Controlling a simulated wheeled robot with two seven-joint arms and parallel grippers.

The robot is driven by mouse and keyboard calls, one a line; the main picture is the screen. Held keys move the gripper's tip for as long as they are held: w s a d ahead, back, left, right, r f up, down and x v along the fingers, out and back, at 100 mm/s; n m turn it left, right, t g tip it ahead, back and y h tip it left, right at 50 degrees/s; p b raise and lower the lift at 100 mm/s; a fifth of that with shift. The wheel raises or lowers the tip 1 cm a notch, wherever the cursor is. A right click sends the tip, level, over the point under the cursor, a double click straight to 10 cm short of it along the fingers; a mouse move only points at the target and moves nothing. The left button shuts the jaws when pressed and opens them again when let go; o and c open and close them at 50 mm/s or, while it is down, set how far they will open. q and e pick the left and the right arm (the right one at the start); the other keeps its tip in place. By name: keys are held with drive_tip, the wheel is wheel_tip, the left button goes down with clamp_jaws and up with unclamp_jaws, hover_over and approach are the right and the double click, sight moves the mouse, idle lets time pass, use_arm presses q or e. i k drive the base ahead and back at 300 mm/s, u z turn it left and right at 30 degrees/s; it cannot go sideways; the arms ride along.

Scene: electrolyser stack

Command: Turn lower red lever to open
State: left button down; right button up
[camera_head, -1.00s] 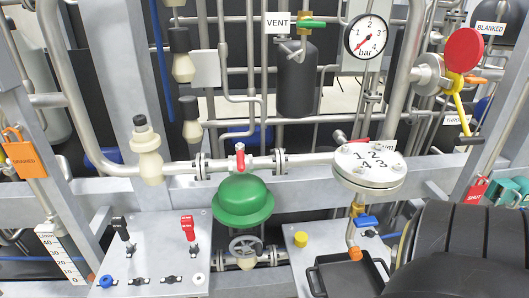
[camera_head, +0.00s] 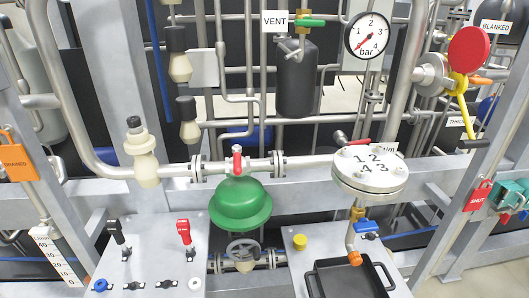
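Several red handles show. The lowest is a red lever (camera_head: 184,232) standing upright on the grey panel at the lower left, beside a black lever (camera_head: 117,233). A red handle (camera_head: 237,160) stands upright on the pipe valve above the green dome (camera_head: 240,204). Another red lever (camera_head: 357,142) lies roughly level behind the round flange marked with numbers (camera_head: 370,168), which partly hides its valve. Which one the task calls the lower red lever cannot be told for certain. Neither of my grippers is in view.
A black tray (camera_head: 313,284) sits at the bottom right of centre, below a blue-handled tap (camera_head: 366,227). A grey handwheel (camera_head: 243,249) is under the dome. A pressure gauge (camera_head: 368,37), VENT label (camera_head: 275,22) and yellow lever (camera_head: 463,109) are higher up. Pipes crowd the background.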

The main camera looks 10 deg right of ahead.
sight(236, 149)
drive_tip(key=i, duration=0.45)
drive_tip(key=k, duration=1.35)
drive_tip(key=u, duration=0.65)
drive_tip(key=i, duration=1.5)
drive_tip(key=z, duration=0.7)
